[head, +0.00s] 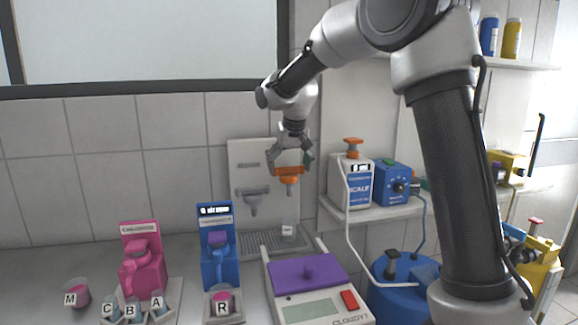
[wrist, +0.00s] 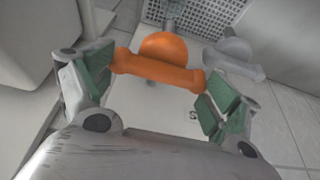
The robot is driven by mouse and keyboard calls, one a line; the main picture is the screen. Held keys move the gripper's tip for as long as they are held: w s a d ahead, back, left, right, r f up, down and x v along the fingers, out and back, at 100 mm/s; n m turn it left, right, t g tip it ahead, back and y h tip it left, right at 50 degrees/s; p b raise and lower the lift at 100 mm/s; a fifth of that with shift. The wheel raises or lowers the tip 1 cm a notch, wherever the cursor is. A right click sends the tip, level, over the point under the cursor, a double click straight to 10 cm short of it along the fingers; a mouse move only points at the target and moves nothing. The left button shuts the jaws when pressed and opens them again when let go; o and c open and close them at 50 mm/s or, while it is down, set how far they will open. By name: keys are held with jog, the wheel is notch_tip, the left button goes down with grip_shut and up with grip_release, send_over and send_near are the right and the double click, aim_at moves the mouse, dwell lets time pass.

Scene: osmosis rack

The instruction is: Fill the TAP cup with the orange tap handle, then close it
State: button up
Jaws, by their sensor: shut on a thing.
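The orange tap handle (head: 289,172) sticks out from the grey wall panel (head: 240,158). My gripper (head: 290,160) is at the handle from above, shut on it. In the wrist view the orange handle (wrist: 160,68) lies crosswise between my green-padded fingers (wrist: 155,85), one at each end. A small clear cup with a white label (head: 288,231) stands upright on the grey drip grate (head: 262,243), below the orange tap. The label is too small to read surely. I cannot tell whether water runs or how full the cup is.
A grey tap (head: 252,197) is just left of the orange one. A white-and-blue SCALE bottle (head: 358,190) and a blue pump box (head: 391,182) stand on the shelf to the right. A purple-topped balance (head: 310,275) and a blue dispenser (head: 216,250) stand in front.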

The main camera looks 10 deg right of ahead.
jog(key=shift+n, duration=0.3)
jog(key=n+y, duration=0.1)
jog(key=n, duration=0.3)
jog(key=shift+d+y, duration=0.2)
jog(key=shift+y, duration=0.2)
jog(key=n+g+y, duration=0.1)
jog(key=n, duration=0.4)
jog(key=shift+w, duration=0.1)
jog(key=shift+g+y, duration=0.3)
jog(key=o, duration=0.8)
